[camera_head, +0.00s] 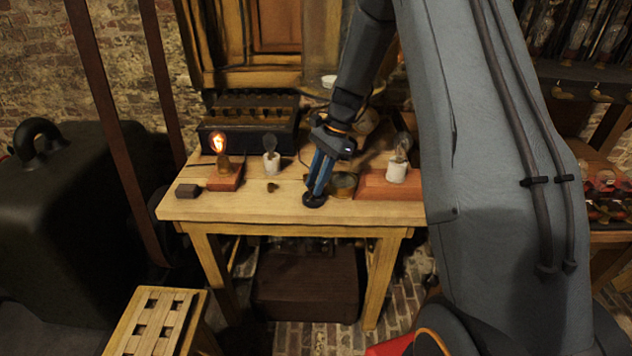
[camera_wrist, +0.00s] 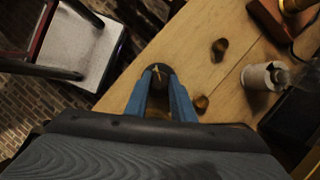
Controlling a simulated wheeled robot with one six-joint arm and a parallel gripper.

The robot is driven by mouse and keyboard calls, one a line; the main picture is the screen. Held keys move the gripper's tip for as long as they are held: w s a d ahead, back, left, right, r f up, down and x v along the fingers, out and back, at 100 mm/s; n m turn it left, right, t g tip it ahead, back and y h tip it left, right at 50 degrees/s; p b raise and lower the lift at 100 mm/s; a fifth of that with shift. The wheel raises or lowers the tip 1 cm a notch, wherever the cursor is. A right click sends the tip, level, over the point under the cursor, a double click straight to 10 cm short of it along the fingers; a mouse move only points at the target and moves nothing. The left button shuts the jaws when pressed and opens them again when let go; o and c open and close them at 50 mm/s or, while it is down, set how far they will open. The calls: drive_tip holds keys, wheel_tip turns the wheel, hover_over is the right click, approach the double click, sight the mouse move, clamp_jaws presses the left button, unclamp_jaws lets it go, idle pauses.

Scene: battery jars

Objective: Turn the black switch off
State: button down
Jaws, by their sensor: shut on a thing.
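The black switch (camera_head: 313,201) is a small, dark round piece near the front edge of the wooden table. It also shows in the wrist view (camera_wrist: 156,67) as a dark disc with a pale pointed mark on it. My gripper (camera_head: 315,192) reaches down from above, and its blue fingers (camera_wrist: 164,90) are shut on the switch. The fingers hide part of the switch, and I cannot tell which way it is set. A bulb (camera_head: 218,143) on a reddish wooden base at the table's left is lit.
A black battery box (camera_head: 250,140) stands behind. A stool (camera_head: 155,320) stands front left.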

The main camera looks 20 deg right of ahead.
drive_tip(key=n, duration=0.2)
drive_tip(key=n+g, duration=0.1)
drive_tip(key=n, duration=0.1)
drive_tip(key=shift+w+a+n+g+h, duration=0.1)
drive_tip(key=shift+w+n+g+h, duration=0.1)
drive_tip(key=shift+n+g+h, duration=0.15)
drive_tip(key=n+h+b, duration=0.1)
drive_tip(key=n, duration=0.2)
drive_tip(key=shift+w+a+n+g, duration=0.1)
drive_tip(key=shift+n+g, duration=0.15)
drive_tip(key=shift+g, duration=0.1)
drive_tip(key=n+h, duration=0.1)
drive_tip(key=n, duration=0.3)
drive_tip(key=shift+a+r+g+h, duration=0.1)
drive_tip(key=shift+a+g+h, duration=0.05)
drive_tip(key=shift+g+h, duration=0.25)
drive_tip(key=shift+a+n+h, duration=0.1)
drive_tip(key=shift+n+h, duration=0.55)
drive_tip(key=shift+n, duration=1.35)
drive_tip(key=c, duration=1.5)
unclamp_jaws()
drive_tip(key=shift+w, duration=0.1)
